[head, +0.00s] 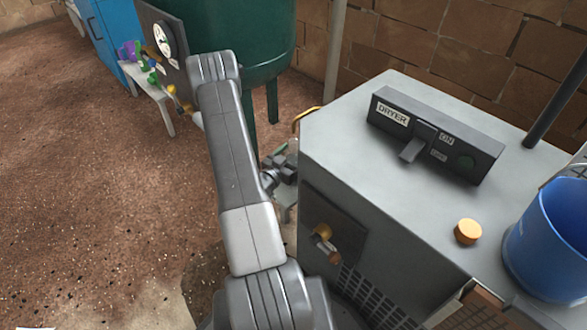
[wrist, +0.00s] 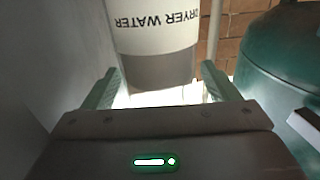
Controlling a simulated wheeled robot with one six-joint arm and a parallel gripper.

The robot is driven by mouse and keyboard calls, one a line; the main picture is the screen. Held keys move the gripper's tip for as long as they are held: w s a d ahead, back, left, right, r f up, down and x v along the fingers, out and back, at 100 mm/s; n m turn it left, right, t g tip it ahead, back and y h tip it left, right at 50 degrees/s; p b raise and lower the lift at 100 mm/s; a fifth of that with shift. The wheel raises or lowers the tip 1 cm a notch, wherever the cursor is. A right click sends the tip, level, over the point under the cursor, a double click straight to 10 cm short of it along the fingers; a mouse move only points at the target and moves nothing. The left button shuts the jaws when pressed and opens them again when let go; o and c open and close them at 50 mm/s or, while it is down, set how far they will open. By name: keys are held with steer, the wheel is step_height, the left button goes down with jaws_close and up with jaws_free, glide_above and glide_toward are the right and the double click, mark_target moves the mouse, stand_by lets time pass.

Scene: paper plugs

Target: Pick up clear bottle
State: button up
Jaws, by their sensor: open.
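A bottle with a white label reading "DRYER WATER" upside down (wrist: 155,35) fills the upper middle of the wrist view. Below the label is a see-through greyish part (wrist: 155,72). My gripper (wrist: 159,78) is open, with one green finger on each side of the bottle's greyish part and gaps showing. I cannot tell how deep between the fingers the bottle stands. In the head view, my gripper (head: 282,172) is partly hidden by my own arm, beside the dryer's left side. The bottle cannot be made out there.
The grey dryer cabinet (head: 350,140) stands to the right, with a switch panel (head: 435,135), an orange cap (head: 468,232) and a blue bucket (head: 550,240) on top. A brass valve (head: 325,243) juts from its side. A green tank (head: 245,40) stands behind. Open floor lies left.

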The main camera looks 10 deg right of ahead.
steer(key=shift+x, duration=0.8)
steer(key=c, duration=0.9)
steer(key=shift+r, duration=0.1)
steer(key=shift+c, duration=0.2)
